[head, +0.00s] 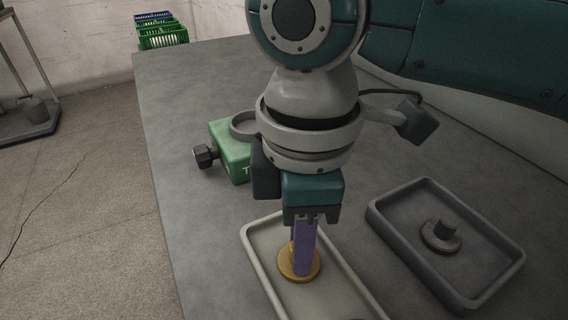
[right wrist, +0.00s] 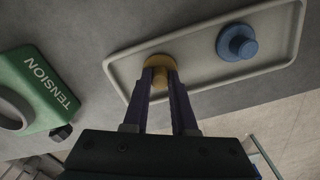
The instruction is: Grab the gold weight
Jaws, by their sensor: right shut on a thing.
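The gold weight (head: 299,264) is a round disc with a knob, in the light tray (head: 262,259) at the front of the table. My right gripper (head: 302,268) reaches straight down over it, with its purple fingers shut on the weight's knob. In the right wrist view the gold weight (right wrist: 160,64) sits between the fingertips of my right gripper (right wrist: 161,77), near one end of the light tray (right wrist: 204,49). Its disc appears to be in or just above the tray; I cannot tell if it touches. My left gripper is not in view.
A blue weight (right wrist: 237,42) lies in the light tray. A dark tray (head: 482,281) with a dark weight (head: 440,237) stands to the right. A green block marked TENSION (head: 229,150) with a black knob stands behind left. Green and blue crates (head: 162,37) are beyond the table.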

